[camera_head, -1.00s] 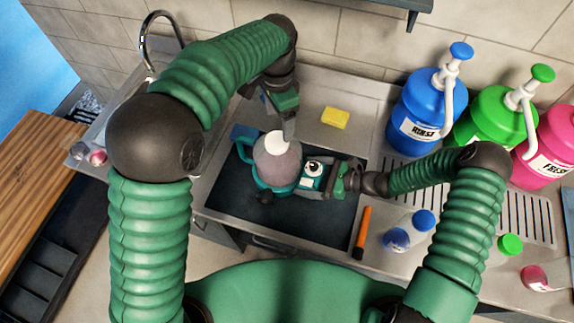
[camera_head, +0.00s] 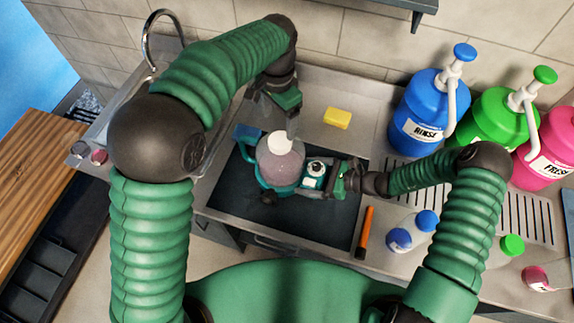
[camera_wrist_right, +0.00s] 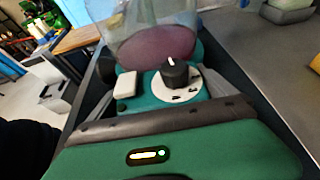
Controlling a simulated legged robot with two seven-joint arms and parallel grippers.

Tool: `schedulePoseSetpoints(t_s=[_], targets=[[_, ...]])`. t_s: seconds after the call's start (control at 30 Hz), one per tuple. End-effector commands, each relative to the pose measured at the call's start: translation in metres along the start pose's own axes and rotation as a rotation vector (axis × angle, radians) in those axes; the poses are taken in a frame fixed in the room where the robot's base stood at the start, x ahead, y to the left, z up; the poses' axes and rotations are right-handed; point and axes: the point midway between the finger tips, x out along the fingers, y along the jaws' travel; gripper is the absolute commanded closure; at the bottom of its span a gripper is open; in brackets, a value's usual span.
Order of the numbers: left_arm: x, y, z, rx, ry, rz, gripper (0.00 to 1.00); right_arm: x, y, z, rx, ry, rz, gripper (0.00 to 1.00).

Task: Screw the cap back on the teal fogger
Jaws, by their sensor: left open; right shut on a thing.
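The teal fogger (camera_head: 270,183) stands on the dark mat in the middle of the counter, with a clear tank (camera_head: 282,163) of pinkish liquid. A white cap (camera_head: 281,142) sits at the top of the tank; I cannot tell how tightly it is seated. My left gripper (camera_head: 284,119) is open just above and beside the cap. My right gripper (camera_head: 335,180) is shut on the fogger's right side. In the right wrist view, the fogger's teal body (camera_wrist_right: 147,108) with its black knob (camera_wrist_right: 175,73) is close up, and the cap is out of view.
A yellow sponge (camera_head: 337,118) lies behind the mat (camera_head: 318,223). Blue (camera_head: 418,115), green (camera_head: 493,122) and pink (camera_head: 545,150) pump jugs stand at the right. A faucet (camera_head: 148,38) is back left.

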Motion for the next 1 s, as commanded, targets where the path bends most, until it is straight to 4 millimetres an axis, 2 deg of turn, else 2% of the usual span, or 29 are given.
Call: schedulePoseSetpoints(t_s=[0.8, 0.9, 1.0], targets=[[0.0004, 0.0011, -0.0002, -2.614, -0.003, -0.001, 0.23, -0.0021, -0.0038, -0.0010, 0.000, 0.005, -0.009, 1.00], [0.0001, 0.0006, -0.0001, -2.905, -0.001, -0.001, 0.23, -0.0022, -0.0039, -0.0011, 0.000, 0.005, -0.009, 1.00], [-0.0002, 0.0006, -0.0003, -3.125, 0.000, 0.000, 0.23, -0.0023, -0.0041, -0.0011, 0.000, 0.005, -0.010, 1.00]])
